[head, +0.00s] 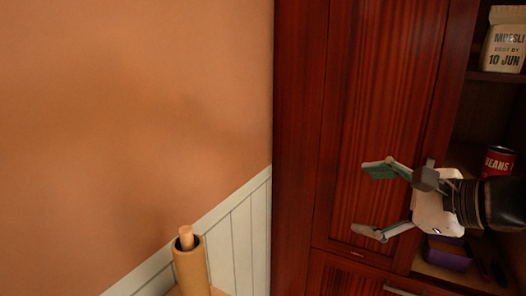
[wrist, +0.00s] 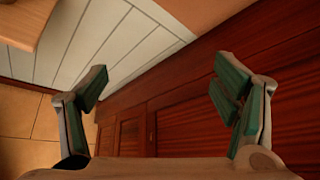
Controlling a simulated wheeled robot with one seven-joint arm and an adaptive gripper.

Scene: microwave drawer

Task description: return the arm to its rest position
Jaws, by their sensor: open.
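My gripper (head: 372,201) is at the right of the head view, its two fingers spread apart and pointing left, with nothing between them. It is in front of a dark red wooden cabinet (head: 385,90). In the wrist view my gripper (wrist: 160,95) shows both green-padded fingers wide apart and empty. The cabinet front (wrist: 180,125) fills the space beyond and between the fingers there.
Open shelves right of the cabinet door hold a muesli bag (head: 504,48), a beans can (head: 498,162) and a purple box (head: 448,254). A cardboard-coloured tube (head: 190,272) stands at the lower left. A white panelled wall (wrist: 105,40) and tiled floor (wrist: 25,120) show in the wrist view.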

